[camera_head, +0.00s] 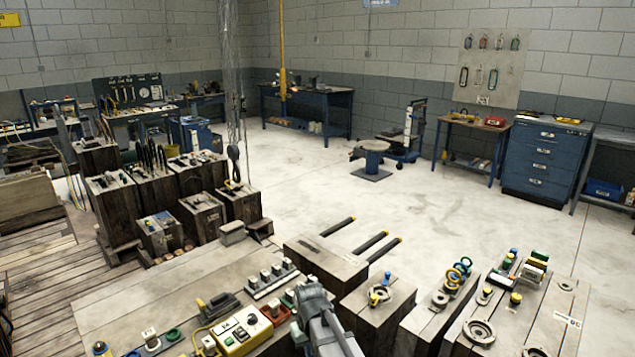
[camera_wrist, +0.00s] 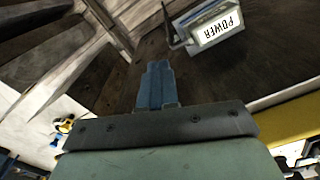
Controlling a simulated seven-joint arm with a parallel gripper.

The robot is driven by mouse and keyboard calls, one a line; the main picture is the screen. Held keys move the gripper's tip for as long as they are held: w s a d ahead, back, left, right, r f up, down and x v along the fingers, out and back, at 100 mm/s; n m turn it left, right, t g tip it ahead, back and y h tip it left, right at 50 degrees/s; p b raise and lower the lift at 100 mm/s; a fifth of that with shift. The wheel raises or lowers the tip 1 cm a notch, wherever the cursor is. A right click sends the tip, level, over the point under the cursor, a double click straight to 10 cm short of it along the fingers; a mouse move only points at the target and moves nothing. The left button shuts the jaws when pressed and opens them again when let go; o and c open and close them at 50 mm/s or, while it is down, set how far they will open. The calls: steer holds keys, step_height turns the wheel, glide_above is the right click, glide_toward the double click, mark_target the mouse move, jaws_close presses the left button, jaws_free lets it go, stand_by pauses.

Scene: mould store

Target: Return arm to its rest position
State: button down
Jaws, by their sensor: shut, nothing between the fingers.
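My gripper (camera_wrist: 156,82) shows in the wrist view with its two blue-grey fingers together, shut and empty. A dark wooden surface lies beyond the fingertips, and the fingers appear apart from it. In the head view my grey arm rises from the lower middle edge over the near wooden blocks; the fingertips cannot be made out there.
A box labelled POWER (camera_wrist: 216,24) is just beyond the fingers, with a yellow surface (camera_wrist: 300,122) at right. In the head view a yellow control box (camera_head: 236,340) stands left of my arm. Mould blocks (camera_head: 408,308) stand right. The pale floor (camera_head: 330,185) beyond is mostly clear.

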steer(key=s+d+f+m, duration=0.2)
steer(key=s+d+f, duration=0.3)
steer(key=d, duration=0.5)
steer(key=s+d+f+m, duration=0.35)
steer(key=d+f, duration=0.25)
steer(key=d, duration=0.3)
steer(key=s+f+g, duration=0.3)
steer(key=s+f, duration=0.7)
steer(key=s, duration=0.5)
steer(key=s+f+g, duration=0.3)
steer(key=s+f, duration=0.7)
steer(key=s, duration=0.5)
steer(key=shift+f+n+g, duration=0.3)
steer(key=shift+n+g, duration=0.1)
steer(key=shift+n, duration=0.05)
